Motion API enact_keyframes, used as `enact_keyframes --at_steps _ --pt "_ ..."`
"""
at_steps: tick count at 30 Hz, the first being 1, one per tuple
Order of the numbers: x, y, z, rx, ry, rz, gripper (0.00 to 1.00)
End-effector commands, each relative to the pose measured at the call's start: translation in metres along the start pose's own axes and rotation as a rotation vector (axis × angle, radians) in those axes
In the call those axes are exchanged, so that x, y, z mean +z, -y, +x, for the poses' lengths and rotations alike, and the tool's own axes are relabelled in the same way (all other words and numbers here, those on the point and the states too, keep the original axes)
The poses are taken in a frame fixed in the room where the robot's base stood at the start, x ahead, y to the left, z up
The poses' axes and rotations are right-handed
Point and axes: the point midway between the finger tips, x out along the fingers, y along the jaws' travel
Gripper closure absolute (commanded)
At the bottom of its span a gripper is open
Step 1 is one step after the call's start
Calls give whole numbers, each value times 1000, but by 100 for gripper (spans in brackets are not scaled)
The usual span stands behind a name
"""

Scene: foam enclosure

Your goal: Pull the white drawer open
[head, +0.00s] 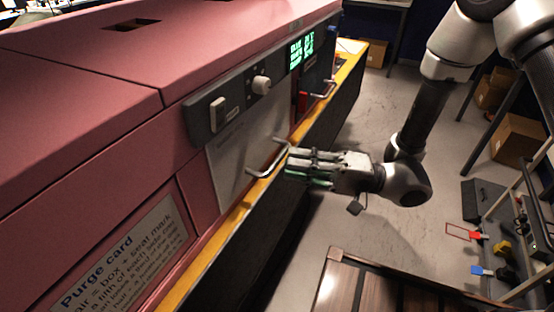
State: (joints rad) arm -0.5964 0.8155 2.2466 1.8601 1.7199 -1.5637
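The white drawer (234,160) is a pale front panel in the side of a pink machine, below a grey control strip. It looks flush with the machine. Its metal bar handle (268,160) stands out from the panel at the lower right. My gripper (290,166) reaches in from the right, with its fingers pointing left at the handle's right end. The fingertips are at or very near the handle; I cannot tell whether they touch it. The finger gap is too small to judge.
The control strip carries a knob (261,84) and a switch (217,114). A second handle (324,90) is farther back. A yellow ledge (232,218) runs below the drawer. A brown slatted surface (365,290) is at the bottom. Grey floor lies clear behind my gripper.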

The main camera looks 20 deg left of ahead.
Motion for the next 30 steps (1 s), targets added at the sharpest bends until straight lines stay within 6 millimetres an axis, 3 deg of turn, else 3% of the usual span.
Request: enact_keyframes --at_steps 3,9,18,22,30 --pt "1 1 22 -2 4 -2 81" --pt "0 0 42 0 2 0 81" --pt "0 0 46 1 0 1 81" --pt "0 0 46 1 1 1 100" --pt "0 0 45 2 0 2 100"
